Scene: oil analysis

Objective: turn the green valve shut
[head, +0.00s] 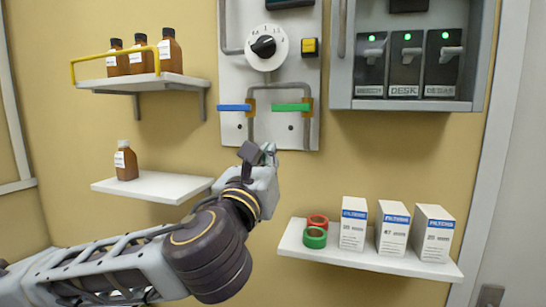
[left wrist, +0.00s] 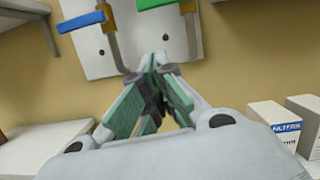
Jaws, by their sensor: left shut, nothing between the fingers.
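The green valve (head: 290,107) has a flat green lever lying level, pointing left from its brass body on the right pipe of the white panel. It also shows at the top of the left wrist view (left wrist: 160,3). The blue valve (head: 235,107) lies level to its left and shows in the left wrist view too (left wrist: 82,20). My left gripper (head: 258,153) is below the two valves, near the panel's lower edge, apart from both levers. In the left wrist view its green-padded fingers (left wrist: 158,62) meet at the tips, with nothing between them. My right gripper is not in view.
A black dial (head: 264,46) and yellow button (head: 310,47) sit above the valves. A switch cabinet (head: 408,104) hangs at the right. A lower right shelf (head: 370,258) bears filter boxes and tape rolls. Left shelves (head: 157,187) hold brown bottles. The wall below the panel is clear.

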